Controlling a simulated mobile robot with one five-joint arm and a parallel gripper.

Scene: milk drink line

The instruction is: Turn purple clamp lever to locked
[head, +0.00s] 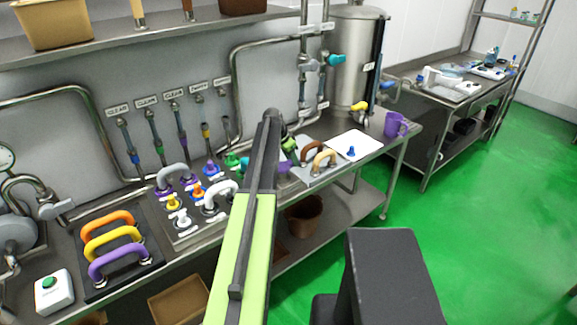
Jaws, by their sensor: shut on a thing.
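My arm reaches away from me over the steel bench, and my gripper (289,157) is low over the bench just right of the arm. It is shut on a small purple piece, which looks like the purple clamp lever (284,168). The arm hides much of the lever and its mount, so its angle and whether it is locked cannot be told. A larger purple handle (120,262) lies at the left on a black board (151,253), beside a yellow and an orange handle, apart from my gripper.
A steel tank (349,60) stands behind. Green floor (480,220) is clear at right.

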